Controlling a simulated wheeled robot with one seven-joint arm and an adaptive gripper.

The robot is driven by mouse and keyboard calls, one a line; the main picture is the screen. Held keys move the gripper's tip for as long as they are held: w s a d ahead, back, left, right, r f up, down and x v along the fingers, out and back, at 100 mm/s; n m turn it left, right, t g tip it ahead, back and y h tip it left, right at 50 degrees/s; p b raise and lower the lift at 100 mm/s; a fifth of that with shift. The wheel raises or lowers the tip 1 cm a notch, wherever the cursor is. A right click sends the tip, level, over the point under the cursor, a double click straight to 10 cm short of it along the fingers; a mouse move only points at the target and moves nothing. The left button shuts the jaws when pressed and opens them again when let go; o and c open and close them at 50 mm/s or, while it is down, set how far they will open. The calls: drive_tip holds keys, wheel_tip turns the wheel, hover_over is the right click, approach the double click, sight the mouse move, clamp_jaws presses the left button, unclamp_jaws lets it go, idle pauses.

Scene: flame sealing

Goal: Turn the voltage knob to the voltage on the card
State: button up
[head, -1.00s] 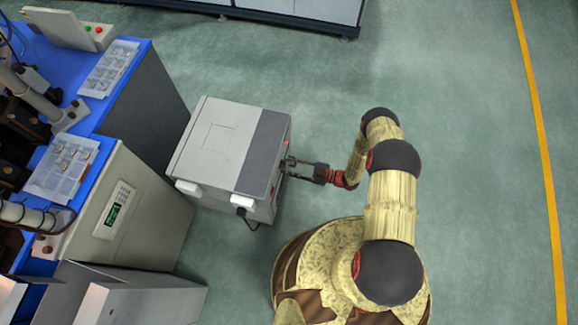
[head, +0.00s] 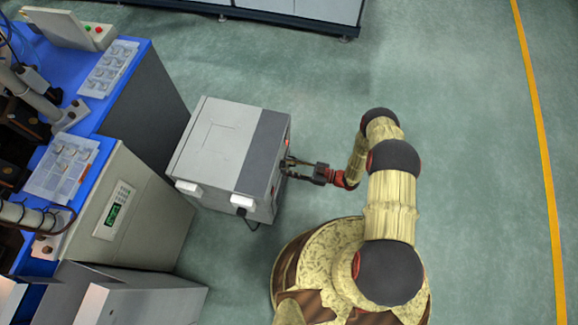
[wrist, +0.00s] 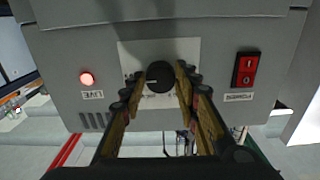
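The round black voltage knob (wrist: 160,77) sits on a pale plate (wrist: 127,52) on the front of the grey machine (head: 215,145). Its short white mark points left and slightly down in the wrist view. My gripper (head: 288,166) reaches the machine's front from the right in the head view. In the wrist view my gripper (wrist: 161,78) has one finger on each side of the knob, and the fingertips appear to touch its sides. The plate's scale is mostly hidden or too small to read. I cannot make out a card with a voltage.
On the same panel are a lit red lamp (wrist: 87,78) to the left and a red rocker switch (wrist: 246,69) to the right. A blue-topped bench (head: 115,105) stands left of the machine. The floor on the right is clear.

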drive_tip(key=o, duration=0.4)
drive_tip(key=v, duration=1.2)
drive_tip(key=shift+r, duration=0.1)
idle(0.5)
